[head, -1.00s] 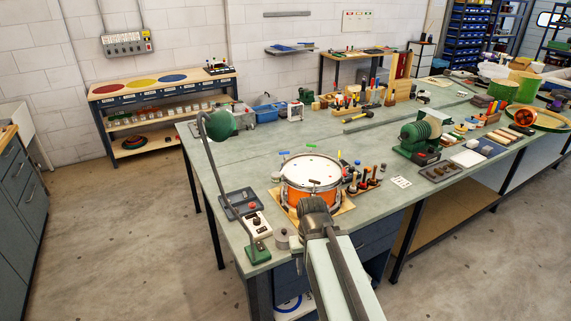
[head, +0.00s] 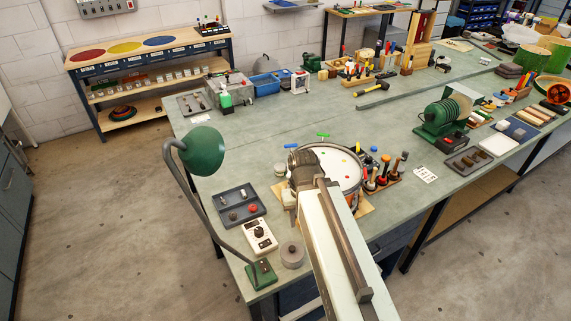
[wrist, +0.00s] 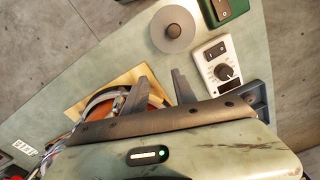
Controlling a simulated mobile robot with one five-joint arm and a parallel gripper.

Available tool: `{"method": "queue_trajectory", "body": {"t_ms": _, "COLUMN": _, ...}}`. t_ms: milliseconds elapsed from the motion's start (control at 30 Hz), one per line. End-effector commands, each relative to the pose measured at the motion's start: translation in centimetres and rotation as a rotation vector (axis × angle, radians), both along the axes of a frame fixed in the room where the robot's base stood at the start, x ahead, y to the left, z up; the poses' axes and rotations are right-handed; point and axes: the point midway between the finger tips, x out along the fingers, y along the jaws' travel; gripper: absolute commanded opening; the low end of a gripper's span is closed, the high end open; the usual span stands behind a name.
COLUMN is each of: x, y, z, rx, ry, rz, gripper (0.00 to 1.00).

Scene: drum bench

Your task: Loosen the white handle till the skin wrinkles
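The drum (head: 340,160) has a pale skin with small coloured dots and sits on a wooden board at the bench's front. A blue handle (head: 291,145) and a green handle (head: 323,135) show at its far rim. I cannot make out the white handle; my arm hides the drum's near left side. My gripper (wrist: 161,77) has its two fingers apart with nothing between them. In the wrist view it is beside the drum (wrist: 104,97), whose orange shell and metal hoop show only partly. Whether the skin is wrinkled is too small to tell.
A green lamp (head: 203,150) leans over the left edge, near a dark tray (head: 239,204), a white control box (head: 260,237) and a grey round weight (head: 292,254). A rack of tools (head: 380,178) stands right of the drum.

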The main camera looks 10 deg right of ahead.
Motion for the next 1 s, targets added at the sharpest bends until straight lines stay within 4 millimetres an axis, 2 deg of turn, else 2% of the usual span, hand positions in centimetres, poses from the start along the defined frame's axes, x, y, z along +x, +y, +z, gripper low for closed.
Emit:
{"method": "queue_trajectory", "body": {"t_ms": 100, "x": 0.1, "y": 0.0, "z": 0.2, "rx": 0.000, "ry": 0.000, "rz": -0.003, "gripper": 0.33}}
{"method": "queue_trajectory", "body": {"t_ms": 167, "x": 0.8, "y": 0.0, "z": 1.4, "rx": 0.000, "ry": 0.000, "rz": -0.020, "gripper": 0.33}}
{"method": "queue_trajectory", "body": {"t_ms": 267, "x": 3.7, "y": 0.2, "z": 5.3, "rx": 0.000, "ry": 0.000, "rz": -0.114, "gripper": 0.33}}
{"method": "queue_trajectory", "body": {"t_ms": 300, "x": 5.2, "y": 0.2, "z": 7.4, "rx": 0.000, "ry": 0.000, "rz": -0.163, "gripper": 0.33}}
{"method": "queue_trajectory", "body": {"t_ms": 400, "x": 8.8, "y": 0.4, "z": 11.6, "rx": 0.000, "ry": 0.000, "rz": -0.292, "gripper": 0.33}}
{"method": "queue_trajectory", "body": {"t_ms": 500, "x": 11.4, "y": 0.6, "z": 14.4, "rx": 0.000, "ry": 0.000, "rz": -0.397, "gripper": 0.33}}
{"method": "queue_trajectory", "body": {"t_ms": 600, "x": 13.4, "y": 0.7, "z": 16.4, "rx": 0.000, "ry": 0.000, "rz": -0.477, "gripper": 0.33}}
{"method": "queue_trajectory", "body": {"t_ms": 733, "x": 14.5, "y": 0.8, "z": 17.3, "rx": 0.000, "ry": 0.000, "rz": -0.534, "gripper": 0.33}}
{"method": "queue_trajectory", "body": {"t_ms": 1000, "x": 14.5, "y": 0.8, "z": 16.0, "rx": 0.000, "ry": 0.000, "rz": -0.541, "gripper": 0.33}}
